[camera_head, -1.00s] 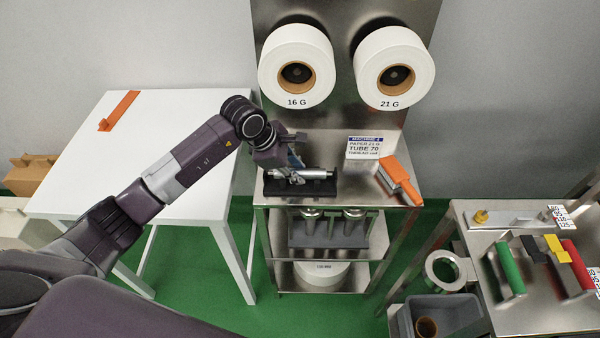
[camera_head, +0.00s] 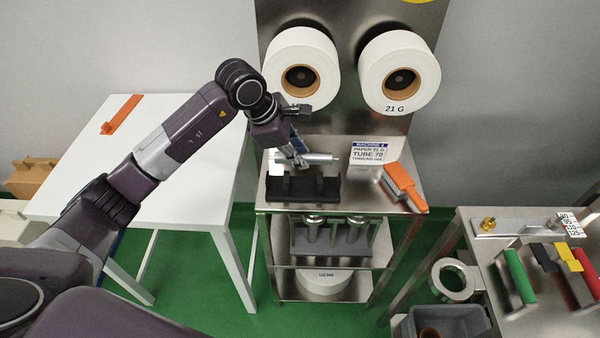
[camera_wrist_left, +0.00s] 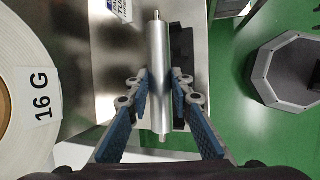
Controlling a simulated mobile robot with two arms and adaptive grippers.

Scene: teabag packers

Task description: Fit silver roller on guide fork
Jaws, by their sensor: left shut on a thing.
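The silver roller (camera_head: 322,158) is a smooth metal cylinder with thin end pins. My left gripper (camera_head: 301,163) is shut on it near its middle and holds it roughly level above a black cradle (camera_head: 303,190). In the left wrist view the blue-padded fingers of the left gripper (camera_wrist_left: 160,92) lie on both sides of the roller (camera_wrist_left: 159,60). Part of the black cradle (camera_wrist_left: 183,48) shows behind it. I cannot make out a guide fork for certain. My right gripper is not in view.
The cradle stands on a steel cart (camera_head: 350,200) before a panel with two paper rolls (camera_head: 303,57) (camera_head: 399,72). An orange-handled tool (camera_head: 402,184) and a label sign (camera_head: 369,153) are to the right. A white table (camera_head: 190,170) is left, a steel bench (camera_head: 480,255) right.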

